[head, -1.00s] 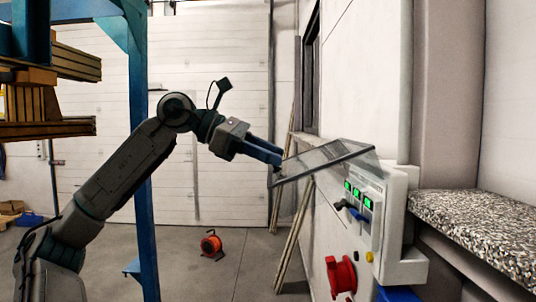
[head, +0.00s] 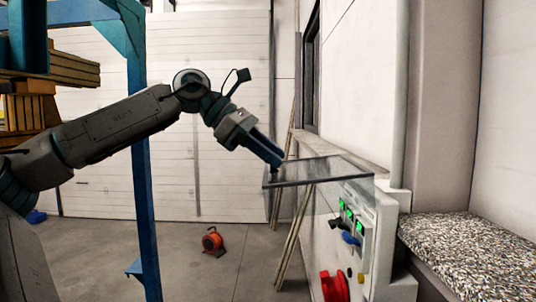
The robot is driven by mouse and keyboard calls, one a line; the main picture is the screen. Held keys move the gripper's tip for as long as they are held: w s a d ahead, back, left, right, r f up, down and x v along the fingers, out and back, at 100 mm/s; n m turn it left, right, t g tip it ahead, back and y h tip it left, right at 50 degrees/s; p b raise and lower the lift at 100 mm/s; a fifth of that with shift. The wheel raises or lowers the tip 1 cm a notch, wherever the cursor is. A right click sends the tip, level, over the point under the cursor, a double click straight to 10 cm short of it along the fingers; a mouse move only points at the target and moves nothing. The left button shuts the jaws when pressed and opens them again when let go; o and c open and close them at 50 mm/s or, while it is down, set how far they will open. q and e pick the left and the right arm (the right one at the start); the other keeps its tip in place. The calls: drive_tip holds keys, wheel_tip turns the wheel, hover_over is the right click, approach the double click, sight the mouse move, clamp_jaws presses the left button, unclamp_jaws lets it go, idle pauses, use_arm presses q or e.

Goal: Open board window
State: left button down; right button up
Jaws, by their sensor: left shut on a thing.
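The board window (head: 318,171) is a clear pane with a dark frame. It is swung up and stands out nearly level from the top of the white board (head: 383,225) on the right. My left gripper (head: 278,160) is at the window's outer left edge, with its blue fingers shut on it. Below the pane, the board's face shows green-lit switches (head: 350,213), a blue handle (head: 350,238) and a red socket (head: 335,286). My right gripper is not in view.
An orange cable reel (head: 213,242) stands on the floor. Wooden poles (head: 293,232) lean by the wall behind the window. A blue post (head: 145,215) and a rack with timber (head: 50,80) stand at left. A speckled ledge (head: 470,250) is at right.

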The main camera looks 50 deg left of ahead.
use_arm(q)
drive_tip(key=shift+w+r, duration=0.1)
drive_tip(key=shift+r, duration=0.2)
idle(0.4)
drive_tip(key=c, duration=1.2)
unclamp_jaws()
drive_tip(key=shift+w+d, duration=0.1)
drive_tip(key=shift+o, duration=0.7)
drive_tip(key=shift+w+d+f, duration=0.1)
drive_tip(key=shift+w, duration=0.2)
drive_tip(key=b+v, duration=0.2)
drive_tip(key=v, duration=0.9)
drive_tip(key=shift+d, duration=0.1)
